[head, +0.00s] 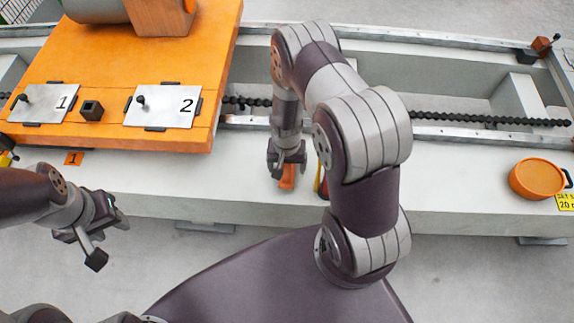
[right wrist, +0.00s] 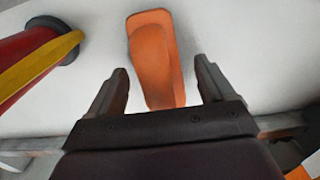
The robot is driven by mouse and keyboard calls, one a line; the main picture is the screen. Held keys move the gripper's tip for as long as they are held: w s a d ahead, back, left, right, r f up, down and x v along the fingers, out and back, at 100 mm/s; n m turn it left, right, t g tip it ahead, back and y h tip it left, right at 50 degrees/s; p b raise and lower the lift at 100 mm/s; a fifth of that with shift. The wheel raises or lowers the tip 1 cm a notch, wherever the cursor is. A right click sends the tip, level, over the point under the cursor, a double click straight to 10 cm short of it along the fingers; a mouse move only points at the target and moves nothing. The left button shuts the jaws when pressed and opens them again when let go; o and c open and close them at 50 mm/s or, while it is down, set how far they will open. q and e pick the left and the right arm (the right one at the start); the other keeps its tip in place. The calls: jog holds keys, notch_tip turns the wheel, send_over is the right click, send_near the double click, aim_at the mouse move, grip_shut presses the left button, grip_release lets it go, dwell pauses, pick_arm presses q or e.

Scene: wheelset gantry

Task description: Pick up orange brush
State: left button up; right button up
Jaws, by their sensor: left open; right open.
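The orange brush (right wrist: 154,58) lies on the light grey ledge, and its long orange body runs down between the fingers of my right gripper (right wrist: 162,85) in the right wrist view. That gripper is open, with a finger on either side of the brush and gaps showing. I cannot tell how high the fingers are above the ledge. In the head view the brush (head: 287,181) shows just under my right gripper (head: 287,160), partly hidden by it. My left gripper (head: 98,232) is open and empty at the lower left, in front of the ledge.
An orange platform (head: 120,70) with plates numbered 1 and 2 stands at the left. An orange round container (head: 537,178) is at the far right.

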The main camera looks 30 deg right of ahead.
jog(key=c, duration=1.3)
notch_tip(320, 180, up, 10)
jog(key=shift+r+p, duration=0.1)
jog(key=shift+p, duration=1.15)
jog(key=shift+o, duration=1.4)
